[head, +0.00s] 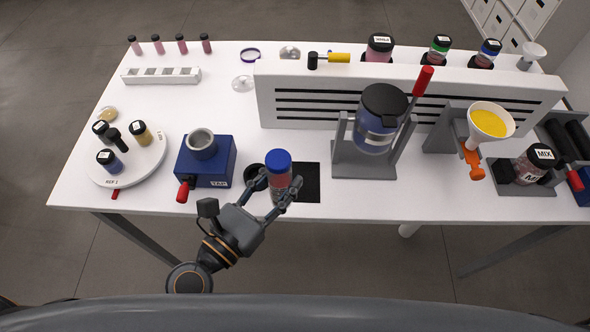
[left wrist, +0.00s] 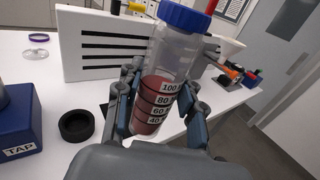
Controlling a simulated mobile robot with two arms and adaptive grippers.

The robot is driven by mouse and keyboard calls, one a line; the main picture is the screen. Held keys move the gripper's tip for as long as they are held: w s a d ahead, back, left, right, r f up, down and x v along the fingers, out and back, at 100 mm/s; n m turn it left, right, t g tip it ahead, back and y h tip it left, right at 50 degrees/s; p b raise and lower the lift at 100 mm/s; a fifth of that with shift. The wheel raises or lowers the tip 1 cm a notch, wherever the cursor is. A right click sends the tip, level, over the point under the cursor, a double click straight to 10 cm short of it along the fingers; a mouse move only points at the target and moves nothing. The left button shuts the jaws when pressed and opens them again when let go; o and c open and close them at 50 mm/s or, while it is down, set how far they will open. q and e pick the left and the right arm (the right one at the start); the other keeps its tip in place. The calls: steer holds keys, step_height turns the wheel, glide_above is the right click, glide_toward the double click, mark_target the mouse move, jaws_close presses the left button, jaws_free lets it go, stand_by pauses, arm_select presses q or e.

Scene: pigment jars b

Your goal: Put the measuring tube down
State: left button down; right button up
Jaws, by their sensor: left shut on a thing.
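The measuring tube (head: 279,172) is clear with a blue cap, number labels and reddish-pink powder in its lower part. My left gripper (head: 280,190) is shut on the tube. The left wrist view shows the tube (left wrist: 165,80) upright or nearly so between the fingers (left wrist: 160,105). In the head view it appears over the left edge of a black square mat (head: 309,190). I cannot tell whether its base touches the table. A black ring holder (head: 253,172) is just left of the tube, and it also shows in the left wrist view (left wrist: 76,125). My right gripper is not in view.
A blue TAP box (head: 218,165) with a metal cup stands left of the ring. A slotted white panel (head: 320,105) runs behind, and a grey stand (head: 365,170) with a tilted jar is to the right.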

arm_select(q)
steer(key=w+d+f+b, duration=0.1)
steer(key=w+f, duration=0.3)
steer(key=w+d+f+b, duration=0.1)
steer(key=w+f+b, duration=0.1)
steer(key=w+f, duration=0.1)
steer(key=w+d+f+b, duration=0.1)
steer(key=w+f, duration=0.3)
steer(key=f, duration=0.1)
steer(key=shift+w+d+f, duration=0.15)
steer(key=shift+w+d, duration=0.15)
steer(key=shift+d, duration=0.05)
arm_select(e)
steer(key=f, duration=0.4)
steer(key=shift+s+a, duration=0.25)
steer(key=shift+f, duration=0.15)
arm_select(q)
steer(key=shift+f+b, duration=0.15)
steer(key=shift+b, duration=0.25)
steer(key=c, duration=0.8)
jaws_free()
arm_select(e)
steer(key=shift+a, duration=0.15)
